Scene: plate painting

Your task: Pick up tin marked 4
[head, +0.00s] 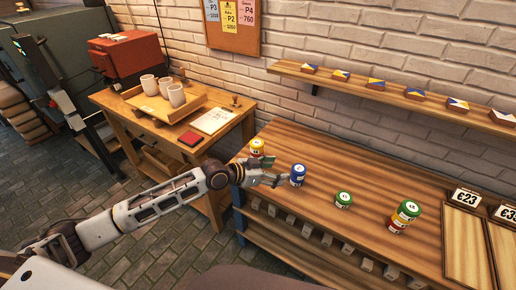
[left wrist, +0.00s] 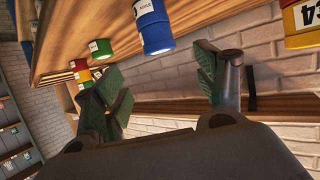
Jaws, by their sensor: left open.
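In the left wrist view a red and yellow tin (left wrist: 300,38) has a white label with a 4 on it, cut off by the top right edge. In the head view a yellow tin (head: 257,146), apparently the same one, stands at the left end of the wooden counter, just beyond my left gripper. My left gripper (head: 268,172) is open and empty, between that tin and a blue tin (head: 298,175). Its spread green-padded fingers also show in the left wrist view (left wrist: 160,82). The blue tin (left wrist: 153,27) also shows there. My right gripper is not in view.
A green tin (head: 343,200) and a stack of coloured tins (head: 399,222) stand farther right on the counter (head: 320,165). Price cards (head: 466,198) and wooden panels are at the right end. A wall shelf (head: 390,97) holds small patterned pieces. A side table (head: 240,108) carries cups.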

